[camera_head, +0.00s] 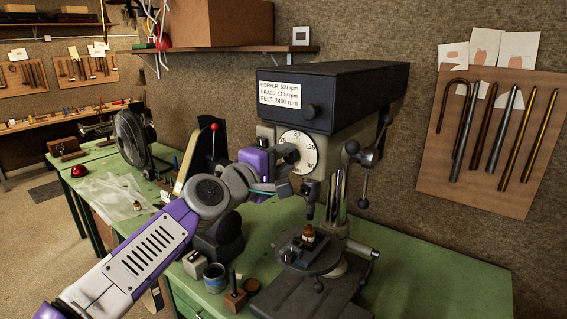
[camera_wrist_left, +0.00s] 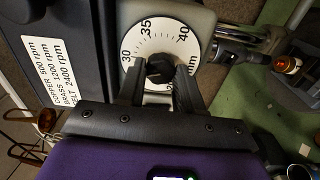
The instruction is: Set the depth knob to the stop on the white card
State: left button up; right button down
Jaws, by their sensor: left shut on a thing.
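The drill press (camera_head: 335,95) has a round white depth dial (camera_head: 307,145) on its front, with marks around its rim. In the left wrist view the dial (camera_wrist_left: 146,27) shows 30, 35, 40 and "mm". The black depth knob (camera_wrist_left: 160,69) sits at its centre. My left gripper (camera_head: 287,158) is shut on the knob, a finger on either side; its fingers (camera_wrist_left: 159,88) also show in the wrist view. They hide the dial's lower part. A white label (camera_head: 280,94) on the press lists rpm for copper, brass and felt. I cannot tell which card gives the stop. My right gripper is out of view.
Feed handles (camera_head: 364,160) stick out right of the head.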

pick_arm(q)
jog(key=m+b, duration=0.1)
jog(key=m, duration=0.5)
jog(key=shift+b, duration=0.4)
jog(key=m+b, duration=0.1)
jog(key=m, duration=0.5)
jog(key=shift+m+b, duration=0.3)
jog(key=shift+r, duration=0.1)
jog(key=o, duration=1)
jog(key=shift+o, duration=0.2)
jog(key=shift+s, duration=0.1)
jog(key=b+v, duration=0.2)
jog(key=v, duration=0.5)
jog(key=shift+s, duration=0.2)
